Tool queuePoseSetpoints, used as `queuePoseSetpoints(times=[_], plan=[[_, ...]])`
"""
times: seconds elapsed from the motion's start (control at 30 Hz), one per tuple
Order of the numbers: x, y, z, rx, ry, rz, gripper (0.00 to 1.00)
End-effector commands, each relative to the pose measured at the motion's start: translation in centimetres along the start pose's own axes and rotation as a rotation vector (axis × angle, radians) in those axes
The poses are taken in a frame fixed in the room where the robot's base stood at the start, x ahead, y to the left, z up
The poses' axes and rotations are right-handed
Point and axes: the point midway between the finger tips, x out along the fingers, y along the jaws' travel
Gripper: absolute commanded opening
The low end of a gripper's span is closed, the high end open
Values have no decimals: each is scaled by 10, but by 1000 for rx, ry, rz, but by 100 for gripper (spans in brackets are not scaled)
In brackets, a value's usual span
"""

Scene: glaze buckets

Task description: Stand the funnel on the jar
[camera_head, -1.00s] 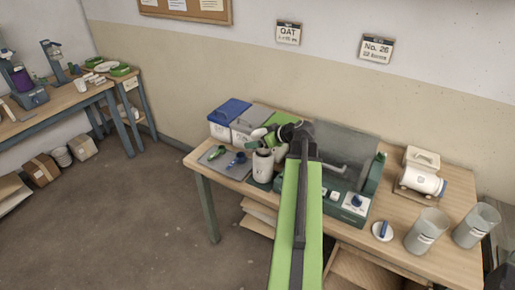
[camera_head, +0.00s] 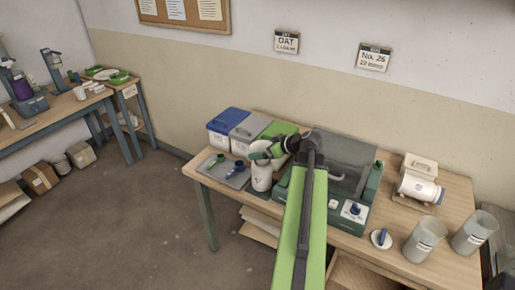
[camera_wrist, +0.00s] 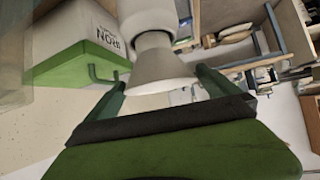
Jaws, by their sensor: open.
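The pale funnel (camera_wrist: 160,72) stands wide end up on the white jar (camera_wrist: 147,14), its narrow part at the jar's mouth; the wrist view is upside down. In the head view the jar (camera_head: 261,178) stands at the table's left part, with the funnel (camera_head: 261,146) above it, partly hidden by my gripper. My gripper (camera_wrist: 160,90) is open, with its green fingers on either side of the funnel's wide rim. In the head view my gripper (camera_head: 259,155) is at the jar's top. Whether a finger touches the funnel I cannot tell.
Lidded bins, blue (camera_head: 228,118), grey (camera_head: 252,126) and green (camera_head: 281,128), stand behind the jar. A grey tray (camera_head: 213,168) lies to its left. A green machine (camera_head: 352,209) stands to the right, with two grey beakers (camera_head: 425,237) (camera_head: 474,233) farther right.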

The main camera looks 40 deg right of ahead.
Motion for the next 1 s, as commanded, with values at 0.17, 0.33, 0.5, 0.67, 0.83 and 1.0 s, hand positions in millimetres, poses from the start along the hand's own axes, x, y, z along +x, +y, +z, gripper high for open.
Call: queuePoseSetpoints(times=[0.17, 0.33, 0.5, 0.67, 0.83, 1.0], plan=[[-51, -1, -6, 1, 0, 2, 100], [-75, 0, -4, 1, 0, -2, 100], [-81, 1, -2, -1, 0, -4, 100], [-80, 1, -1, -1, 0, -5, 100], [-80, 1, -1, -1, 0, -4, 100], [-72, -8, -7, -13, 0, -22, 100]])
